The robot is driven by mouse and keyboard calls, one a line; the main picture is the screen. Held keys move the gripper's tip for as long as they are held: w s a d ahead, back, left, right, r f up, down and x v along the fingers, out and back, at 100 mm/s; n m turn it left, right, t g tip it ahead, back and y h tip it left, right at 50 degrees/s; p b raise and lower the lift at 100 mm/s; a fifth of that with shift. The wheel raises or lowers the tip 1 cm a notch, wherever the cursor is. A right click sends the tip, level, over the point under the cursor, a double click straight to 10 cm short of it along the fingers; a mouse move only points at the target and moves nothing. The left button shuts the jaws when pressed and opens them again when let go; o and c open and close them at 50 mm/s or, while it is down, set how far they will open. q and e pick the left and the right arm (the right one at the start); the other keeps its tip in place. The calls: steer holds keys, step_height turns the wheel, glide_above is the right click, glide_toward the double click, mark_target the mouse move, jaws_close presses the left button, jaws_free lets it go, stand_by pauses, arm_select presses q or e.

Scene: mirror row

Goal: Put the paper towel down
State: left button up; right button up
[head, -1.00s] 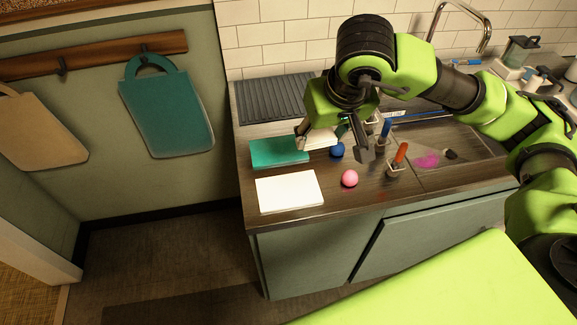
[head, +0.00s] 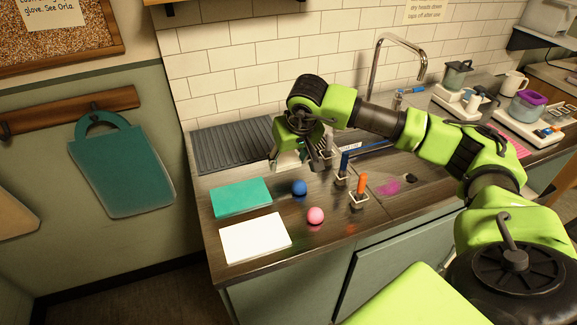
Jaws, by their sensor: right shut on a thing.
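My right gripper (head: 300,163) is low over the counter, near the front right corner of the ribbed drainboard. It is shut on a small whitish thing (head: 287,160), which looks like the paper towel. The fingers and arm hide much of it, and I cannot tell whether it touches the counter. My left gripper is out of view.
On the counter (head: 312,245) lie a teal pad (head: 240,197), a white pad (head: 255,238), a blue ball (head: 299,188) and a pink ball (head: 315,215). Upright blue (head: 344,164) and orange (head: 362,187) handles stand to the right. The ribbed drainboard (head: 232,146) is behind.

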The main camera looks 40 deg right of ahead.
mark_target(290, 167)
steer(key=shift+w+d+f, duration=0.25)
steer(key=shift+w+f, duration=0.1)
steer(key=shift+f, duration=0.2)
step_height(290, 167, down, 3)
steer(key=shift+w+d+f+p, duration=0.1)
steer(key=shift+w+d+p, duration=0.05)
steer(key=shift+p, duration=0.6)
steer(key=shift+f, duration=0.15)
steer(key=shift+f, duration=0.1)
steer(key=shift+f+b, duration=0.15)
steer(key=shift+b, duration=0.15)
steer(key=o, duration=1.1)
steer(key=shift+c, duration=0.2)
steer(key=shift+r, duration=0.2)
